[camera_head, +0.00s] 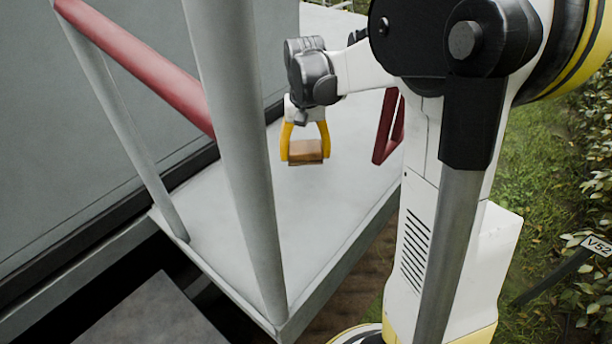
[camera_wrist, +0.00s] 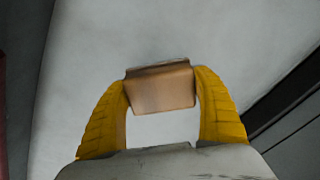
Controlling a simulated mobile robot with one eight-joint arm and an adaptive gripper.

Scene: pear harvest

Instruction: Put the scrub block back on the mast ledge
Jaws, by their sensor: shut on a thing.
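The scrub block (camera_head: 306,150) is a small brown block with a darker underside. My gripper (camera_head: 305,153) has yellow fingers, one at each end of the block, and is shut on it. In the wrist view the block (camera_wrist: 161,88) sits level between the two fingertips (camera_wrist: 161,85). In the head view the block appears over a pale grey platform (camera_head: 290,215); I cannot tell how far above it. I cannot tell which surface is the mast ledge.
A grey post (camera_head: 240,150) stands at the platform's front, with a red rail (camera_head: 140,68) to its left. A red bar (camera_head: 388,128) stands right of my gripper. A dark wall (camera_head: 60,130) borders the left.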

